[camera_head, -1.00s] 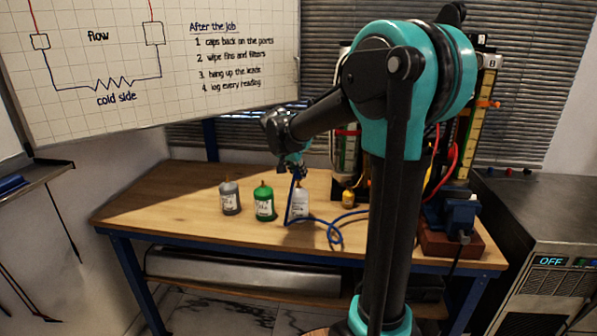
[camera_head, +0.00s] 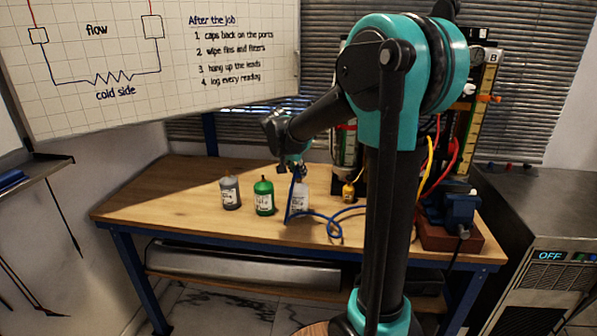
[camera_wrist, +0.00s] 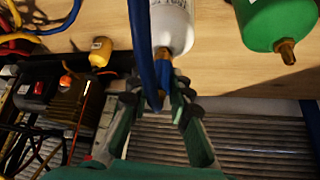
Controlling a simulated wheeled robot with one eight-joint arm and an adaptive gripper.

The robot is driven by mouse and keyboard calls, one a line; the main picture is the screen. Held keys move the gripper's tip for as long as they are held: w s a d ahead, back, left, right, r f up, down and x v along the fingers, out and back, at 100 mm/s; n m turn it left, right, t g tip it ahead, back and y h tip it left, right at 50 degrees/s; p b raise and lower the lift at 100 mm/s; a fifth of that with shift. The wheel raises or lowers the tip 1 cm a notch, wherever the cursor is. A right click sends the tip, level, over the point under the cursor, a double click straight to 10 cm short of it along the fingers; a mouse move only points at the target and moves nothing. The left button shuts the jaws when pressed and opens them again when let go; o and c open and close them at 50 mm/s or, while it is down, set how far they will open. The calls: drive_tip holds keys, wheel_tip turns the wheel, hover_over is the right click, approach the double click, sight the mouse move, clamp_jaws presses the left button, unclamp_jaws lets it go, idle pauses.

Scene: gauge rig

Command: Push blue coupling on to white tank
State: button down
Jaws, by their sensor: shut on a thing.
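The white tank (camera_head: 302,196) stands on the bench, partly behind the blue hose in the head view. In the wrist view the white tank (camera_wrist: 172,25) shows its brass port (camera_wrist: 163,53). My gripper (camera_wrist: 160,98) is shut on the blue coupling (camera_wrist: 163,75), just off the port end of the tank. The coupling appears in line with the port, but I cannot tell whether they touch. A blue hose (camera_wrist: 141,45) runs from the coupling past the tank's side. In the head view my gripper (camera_head: 294,166) is above the tank, and the coupling is too small to make out.
A green tank (camera_head: 264,199) and a grey tank (camera_head: 230,193) stand left of the white one. A small yellow tank (camera_head: 348,191) is to its right. The blue hose (camera_head: 328,226) loops on the bench. A blue vise (camera_head: 460,208) stands at the right end.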

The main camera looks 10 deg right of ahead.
drive_tip(key=shift+f, duration=0.25)
idle(0.4)
drive_tip(key=c, duration=1.6)
unclamp_jaws()
drive_tip(key=shift+o, duration=0.5)
drive_tip(key=o, duration=0.5)
drive_tip(key=shift+r, duration=0.1)
